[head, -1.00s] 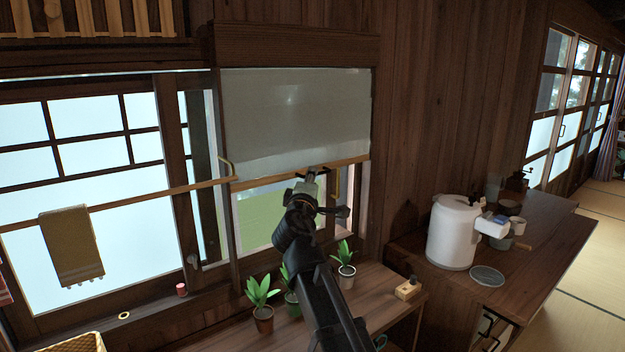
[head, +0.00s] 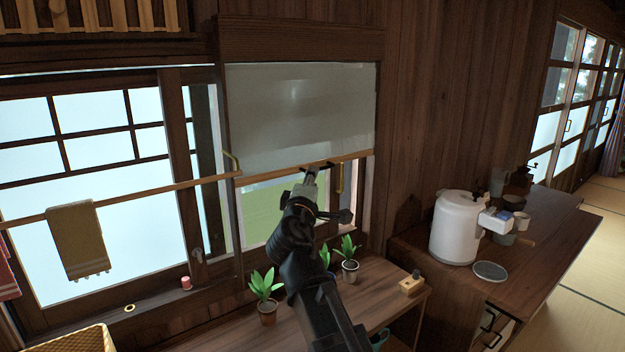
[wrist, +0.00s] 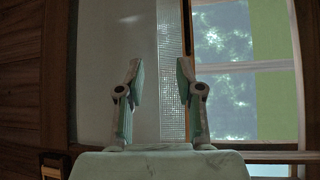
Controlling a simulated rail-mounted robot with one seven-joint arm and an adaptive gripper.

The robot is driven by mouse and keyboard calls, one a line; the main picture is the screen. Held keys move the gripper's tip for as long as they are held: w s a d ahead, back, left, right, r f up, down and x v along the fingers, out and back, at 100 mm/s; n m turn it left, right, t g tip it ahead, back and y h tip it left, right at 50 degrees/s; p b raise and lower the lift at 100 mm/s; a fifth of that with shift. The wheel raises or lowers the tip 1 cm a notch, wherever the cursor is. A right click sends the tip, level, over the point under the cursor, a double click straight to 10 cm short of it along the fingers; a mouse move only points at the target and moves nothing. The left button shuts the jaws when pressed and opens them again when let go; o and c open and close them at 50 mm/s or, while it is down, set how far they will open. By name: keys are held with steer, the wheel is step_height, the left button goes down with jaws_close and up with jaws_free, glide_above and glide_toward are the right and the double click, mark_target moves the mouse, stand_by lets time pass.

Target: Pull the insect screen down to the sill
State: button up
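The insect screen (head: 300,115) is a grey translucent sheet in the right-hand window, lowered over its upper part. Its wooden bottom bar (head: 270,175) hangs well above the sill (head: 215,322), with a clear gap below. A small dark tab (head: 318,166) sits on the bar near its middle. My gripper (head: 310,172) is at this tab, overlapping the bar; contact cannot be told. In the wrist view the fingers (wrist: 160,70) are apart, with pale screen and mesh (wrist: 172,60) behind the gap. The bar (wrist: 187,25) runs upright behind the right finger. Nothing is visibly held.
A wooden rail (head: 130,196) with a towel (head: 79,240) crosses the left window. Potted plants (head: 266,290) and a small wooden block (head: 412,284) stand on a low shelf below my arm. A white pot (head: 455,228) stands on the counter at right.

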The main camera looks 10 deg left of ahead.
steer(key=s, duration=0.3)
steer(key=shift+r, duration=0.25)
stand_by(0.5)
glide_toward(321, 168)
steer(key=w+p, duration=0.1)
steer(key=w, duration=0.2)
steer(key=w+p, duration=0.1)
steer(key=w, duration=0.3)
steer(key=w+r+p, duration=0.1)
steer(key=w+p, duration=0.1)
steer(key=w, duration=0.1)
steer(key=shift+w+d, duration=0.25)
steer(key=shift+w, duration=0.05)
jaws_close()
